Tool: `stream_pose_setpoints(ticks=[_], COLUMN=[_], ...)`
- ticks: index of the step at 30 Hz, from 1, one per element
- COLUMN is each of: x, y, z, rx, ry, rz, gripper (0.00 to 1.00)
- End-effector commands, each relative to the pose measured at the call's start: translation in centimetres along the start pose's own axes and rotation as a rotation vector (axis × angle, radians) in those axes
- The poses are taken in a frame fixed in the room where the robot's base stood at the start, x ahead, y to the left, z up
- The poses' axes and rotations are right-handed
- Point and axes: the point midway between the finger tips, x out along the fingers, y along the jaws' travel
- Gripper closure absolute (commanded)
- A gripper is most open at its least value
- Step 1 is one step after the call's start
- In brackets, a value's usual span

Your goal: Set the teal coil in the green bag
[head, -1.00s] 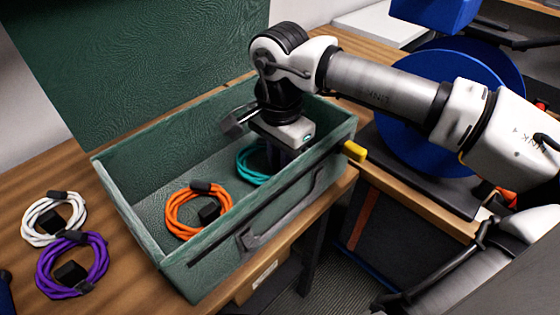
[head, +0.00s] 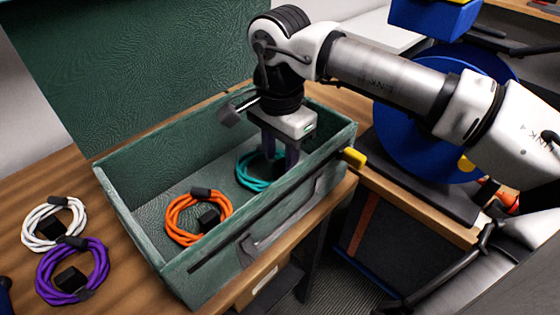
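The teal coil (head: 250,180) lies on the floor of the open green bag (head: 152,165), towards its right end. Part of the coil is hidden behind my gripper and the bag's front wall. My gripper (head: 279,165) is inside the bag, pointing down over the right part of the coil. Its two fingers show apart below the palm, so it looks open. The fingertips are close to the coil, and I cannot tell whether they touch it.
An orange coil (head: 172,222) lies in the bag's left part. White (head: 31,228) and purple (head: 45,273) coils lie on the wooden table (head: 120,285) left of the bag. The bag's raised lid (head: 150,60) stands behind. A large blue disc (head: 400,125) stands to the right.

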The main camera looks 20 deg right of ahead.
Motion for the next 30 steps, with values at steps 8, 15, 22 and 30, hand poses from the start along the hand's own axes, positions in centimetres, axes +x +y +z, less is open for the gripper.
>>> stream_pose_setpoints(ticks=[8,15,22,30], x=[-6.1,-8.7,-9.0,-8.9], y=[-0.1,0.0,0.0,0.0], z=[0.0,0.0,0.0,0.0], rx=[0.001,0.000,0.000,0.000], ry=[0.000,0.000,0.000,-0.001], rz=[-0.003,-0.001,0.000,0.000], gripper=[0.62,0.62,0.62,0.62])
